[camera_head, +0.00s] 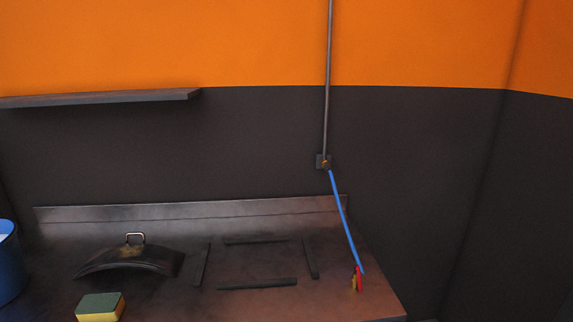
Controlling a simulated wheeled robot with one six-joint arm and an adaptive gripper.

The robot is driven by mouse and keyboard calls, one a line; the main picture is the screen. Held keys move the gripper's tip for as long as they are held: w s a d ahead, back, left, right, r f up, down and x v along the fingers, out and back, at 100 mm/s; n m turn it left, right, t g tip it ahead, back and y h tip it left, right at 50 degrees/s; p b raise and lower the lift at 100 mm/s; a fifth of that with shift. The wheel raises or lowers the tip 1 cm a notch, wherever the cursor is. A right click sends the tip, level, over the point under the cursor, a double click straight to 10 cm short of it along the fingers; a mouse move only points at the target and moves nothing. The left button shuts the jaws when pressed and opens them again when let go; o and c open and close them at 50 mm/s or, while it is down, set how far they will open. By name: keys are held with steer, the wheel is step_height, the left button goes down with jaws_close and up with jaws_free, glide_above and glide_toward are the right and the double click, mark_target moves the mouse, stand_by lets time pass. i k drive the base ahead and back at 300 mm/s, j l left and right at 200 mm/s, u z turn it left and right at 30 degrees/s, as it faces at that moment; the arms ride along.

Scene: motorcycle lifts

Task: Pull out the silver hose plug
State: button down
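A blue hose (345,222) hangs from a small wall fitting (323,161) at the lower end of a thin vertical pipe. It slants down to the right to a red and yellowish piece (357,278) at the right part of the bench. A silver plug is too small to make out at the wall fitting; I cannot tell where it ends and the fitting begins. My gripper is not in view.
The dark metal bench (330,297) carries a curved black fender-like part (132,260), a yellow and green sponge (100,307) and several dark bars. A blue container (9,262) stands at the left edge. A shelf (100,98) juts from the wall at upper left. Space around the fitting looks clear.

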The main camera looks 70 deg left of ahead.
mark_target(327, 167)
steer(key=u, duration=1.8)
steer(key=l+z, duration=0.25)
steer(key=l, duration=0.25)
steer(key=i+l+z, duration=0.15)
steer(key=l+z, duration=0.15)
steer(key=l, duration=0.15)
steer(key=i+l+z, duration=0.25)
steer(key=l, duration=0.2)
steer(key=k, duration=0.1)
